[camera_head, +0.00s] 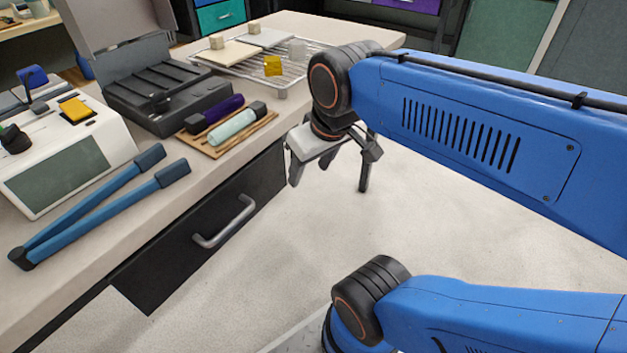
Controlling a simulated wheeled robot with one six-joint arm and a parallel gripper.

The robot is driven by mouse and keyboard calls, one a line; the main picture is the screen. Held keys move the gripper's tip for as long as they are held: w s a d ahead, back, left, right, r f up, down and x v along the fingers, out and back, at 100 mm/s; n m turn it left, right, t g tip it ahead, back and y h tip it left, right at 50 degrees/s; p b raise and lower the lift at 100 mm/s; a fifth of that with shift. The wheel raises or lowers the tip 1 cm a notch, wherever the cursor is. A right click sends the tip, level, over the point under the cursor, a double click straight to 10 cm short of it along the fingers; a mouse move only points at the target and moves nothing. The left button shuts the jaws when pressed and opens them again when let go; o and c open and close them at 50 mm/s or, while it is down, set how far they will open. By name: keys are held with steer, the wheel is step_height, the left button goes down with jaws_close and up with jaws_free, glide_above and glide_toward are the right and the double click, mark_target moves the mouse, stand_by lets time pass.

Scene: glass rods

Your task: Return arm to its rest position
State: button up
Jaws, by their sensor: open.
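My arm is the blue one reaching in from the right. My gripper (329,187) hangs at its end, pointing down, with its fingers apart and nothing visible between them. It is over open floor, just right of the bench edge, and apart from the bench. On the bench, a purple rod (214,113) and a pale mint rod (233,126), both with dark ends, lie side by side on a small wooden board (212,150) left of my gripper.
The light bench (150,215) has a dark drawer front with a metal handle (224,224). On it are blue long-handled tongs (95,208), a white device (85,150), an open black case (165,102) and a wire rack (284,91) with small blocks. The floor (480,230) is clear.

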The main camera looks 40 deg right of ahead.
steer(key=shift+s+a+f+m, duration=0.15)
steer(key=shift+s+f, duration=0.25)
steer(key=shift+f, duration=0.25)
steer(key=shift+s+a+f+m, duration=0.15)
steer(key=shift+s+f, duration=0.25)
steer(key=shift+f, duration=0.2)
steer(key=shift+d, duration=0.1)
stand_by(0.3)
